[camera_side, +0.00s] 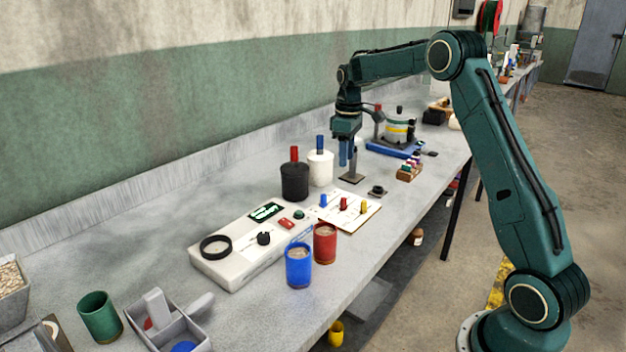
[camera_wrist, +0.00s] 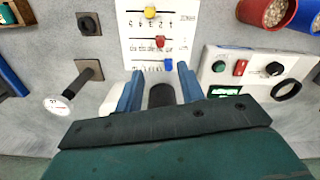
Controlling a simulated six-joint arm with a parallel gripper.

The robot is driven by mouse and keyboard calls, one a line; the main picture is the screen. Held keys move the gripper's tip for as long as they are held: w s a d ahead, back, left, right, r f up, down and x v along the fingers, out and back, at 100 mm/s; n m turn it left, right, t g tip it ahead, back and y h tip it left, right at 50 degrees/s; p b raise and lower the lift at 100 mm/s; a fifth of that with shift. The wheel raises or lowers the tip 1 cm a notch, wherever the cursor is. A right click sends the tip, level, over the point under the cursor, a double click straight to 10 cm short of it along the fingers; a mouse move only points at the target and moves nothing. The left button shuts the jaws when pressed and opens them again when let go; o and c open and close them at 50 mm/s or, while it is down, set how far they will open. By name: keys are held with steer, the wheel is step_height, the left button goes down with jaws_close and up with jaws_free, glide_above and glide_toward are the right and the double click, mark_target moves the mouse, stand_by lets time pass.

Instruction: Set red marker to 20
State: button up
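The white scale board (camera_side: 358,219) lies on the bench with three sliding markers: blue, red and yellow. The red marker (camera_side: 343,204) is the middle one; it also shows in the wrist view (camera_wrist: 160,42), on the middle scale row. The printed numbers there are too small to read surely. The blue marker (camera_side: 323,200) and yellow marker (camera_side: 364,207) sit on the rows to either side. My gripper (camera_side: 347,162) is above the bench, behind the board in the side view. In the wrist view its blue fingers (camera_wrist: 158,78) are apart with nothing between them.
A white control box (camera_side: 226,270) with a dial and buttons lies left of the board. Blue (camera_side: 298,266) and red (camera_side: 325,244) cups of grain stand in front. Black (camera_side: 294,182) and white (camera_side: 320,168) canisters stand behind. A post on a plate (camera_side: 351,179) is near my gripper.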

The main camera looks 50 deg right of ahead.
mark_target(344, 198)
steer(key=shift+f, duration=0.1)
step_height(344, 198, down, 14)
steer(key=shift+r, duration=0.2)
stand_by(0.5)
jaws_close()
